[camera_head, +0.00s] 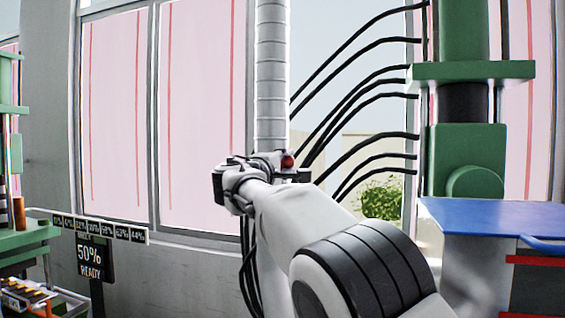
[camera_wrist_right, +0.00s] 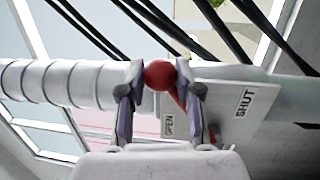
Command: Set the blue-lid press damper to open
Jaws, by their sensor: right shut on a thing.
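The damper's red ball knob (camera_wrist_right: 160,75) sits between the two fingers of my right gripper (camera_wrist_right: 158,90), which is shut on it. A short red lever runs from the knob toward a pale plate (camera_wrist_right: 215,92) with an OPEN label (camera_wrist_right: 170,125) and a SHUT label (camera_wrist_right: 243,102). The knob is nearer the OPEN label. The plate is on the grey segmented duct (camera_wrist_right: 60,83). In the head view the knob (camera_head: 288,161) shows as a small red spot beyond my right wrist, at the vertical duct (camera_head: 271,80). The fingers are mostly hidden there. My left gripper is out of view.
A green press (camera_head: 465,160) with a blue lid (camera_head: 500,217) stands at the right. A black sign (camera_head: 90,262) reading "50% READY" and green equipment (camera_head: 25,238) stand at the left. Windows (camera_head: 200,110) are behind.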

